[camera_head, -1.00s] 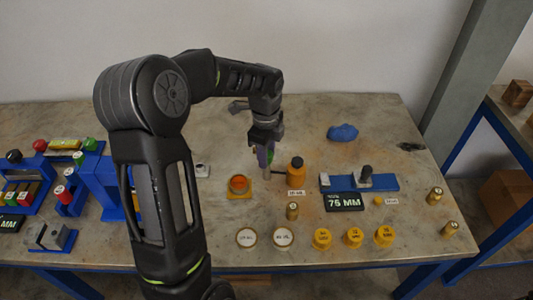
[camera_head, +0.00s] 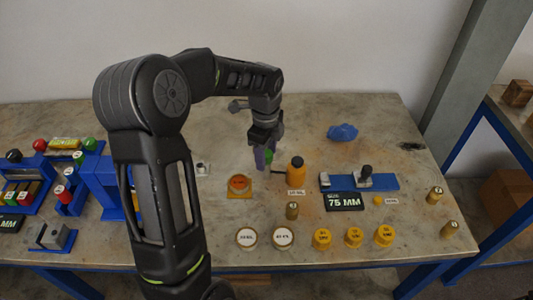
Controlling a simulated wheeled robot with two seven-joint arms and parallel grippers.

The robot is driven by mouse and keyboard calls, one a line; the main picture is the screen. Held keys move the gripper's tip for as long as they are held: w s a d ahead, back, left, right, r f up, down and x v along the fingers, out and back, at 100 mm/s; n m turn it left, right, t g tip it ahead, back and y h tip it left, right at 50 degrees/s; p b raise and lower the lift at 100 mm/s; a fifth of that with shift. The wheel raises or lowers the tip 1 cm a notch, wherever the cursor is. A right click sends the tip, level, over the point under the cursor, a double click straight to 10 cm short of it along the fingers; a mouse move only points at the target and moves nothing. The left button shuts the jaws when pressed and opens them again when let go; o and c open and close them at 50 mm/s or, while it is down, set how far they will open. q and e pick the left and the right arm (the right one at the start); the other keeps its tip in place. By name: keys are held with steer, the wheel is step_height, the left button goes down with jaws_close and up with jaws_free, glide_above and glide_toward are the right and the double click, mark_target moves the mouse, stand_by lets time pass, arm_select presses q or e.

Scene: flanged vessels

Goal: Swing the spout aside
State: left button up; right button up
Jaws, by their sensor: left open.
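An orange bottle (camera_head: 296,172) with a dark cap stands upright on the table. A thin dark spout (camera_head: 278,172) reaches from its left side toward an orange cup on a yellow base (camera_head: 239,187). My left gripper (camera_head: 264,160) points down just left of the bottle, close to the spout. Its fingers look purple and green, and it is open. I cannot tell whether a finger touches the spout. My right gripper is not in view.
A blue fixture (camera_head: 372,182) with a 75 MM sign (camera_head: 345,202) stands to the right. Yellow caps (camera_head: 354,237), white-topped lids (camera_head: 283,237) and a brass piece (camera_head: 292,210) line the front. A blue lump (camera_head: 342,132) lies behind. Blue racks (camera_head: 70,190) fill the left.

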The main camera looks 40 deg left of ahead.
arm_select(q)
step_height(320, 180, up, 8)
steer(key=shift+s+f+b, duration=0.1)
steer(key=shift+f+b, duration=0.05)
steer(key=shift+b, duration=0.15)
stand_by(0.6)
